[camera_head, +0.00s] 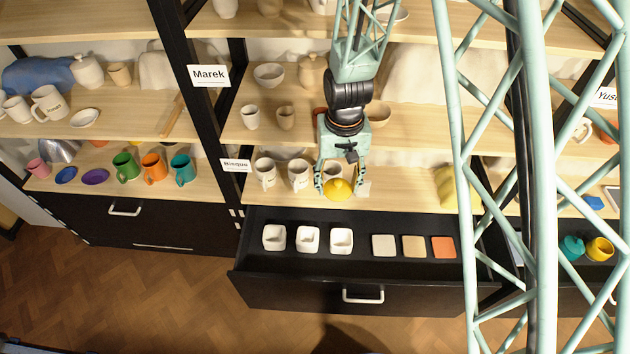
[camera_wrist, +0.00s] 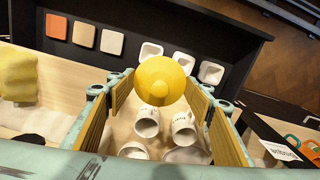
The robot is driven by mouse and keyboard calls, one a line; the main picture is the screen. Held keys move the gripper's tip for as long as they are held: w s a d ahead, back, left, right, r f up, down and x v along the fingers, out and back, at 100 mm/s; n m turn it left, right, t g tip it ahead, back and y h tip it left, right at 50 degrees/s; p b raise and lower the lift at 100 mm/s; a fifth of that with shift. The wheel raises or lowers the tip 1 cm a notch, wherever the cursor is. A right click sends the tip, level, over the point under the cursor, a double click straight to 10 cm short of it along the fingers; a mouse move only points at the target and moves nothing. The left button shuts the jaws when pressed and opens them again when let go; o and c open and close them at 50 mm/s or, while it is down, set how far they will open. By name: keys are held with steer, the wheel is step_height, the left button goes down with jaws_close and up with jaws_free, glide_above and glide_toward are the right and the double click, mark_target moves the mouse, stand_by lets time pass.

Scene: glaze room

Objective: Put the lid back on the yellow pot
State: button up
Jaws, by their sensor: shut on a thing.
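The yellow lid (camera_head: 338,190) is round and domed. It also shows between the fingers in the wrist view (camera_wrist: 160,80). My gripper (camera_head: 341,181) is shut on the lid and holds it in front of the lower shelf, near the open drawer's back edge. The yellow pot (camera_head: 600,249) stands at the far right of the head view, with a dark opening on top. It is well to the right of my gripper and is not in the wrist view.
A teal pot (camera_head: 571,247) stands beside the yellow pot. White mugs (camera_head: 298,174) stand on the shelf behind the lid. The open drawer (camera_head: 360,268) holds white square cups and flat tiles. A yellow lumpy object (camera_head: 446,187) sits on the shelf to the right.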

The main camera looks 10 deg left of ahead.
steer(key=s+d+r+m, duration=0.1)
steer(key=d+r+m, duration=0.2)
steer(key=d+r, duration=1.1)
steer(key=s+d+r+m, duration=0.1)
steer(key=d+r+m, duration=0.3)
steer(key=d+r, duration=1.1)
steer(key=s+d+r+m, duration=0.2)
steer(key=d+r, duration=1.3)
steer(key=d, duration=3.5)
steer(key=shift+d+m, duration=0.4)
steer(key=shift+m, duration=0.7)
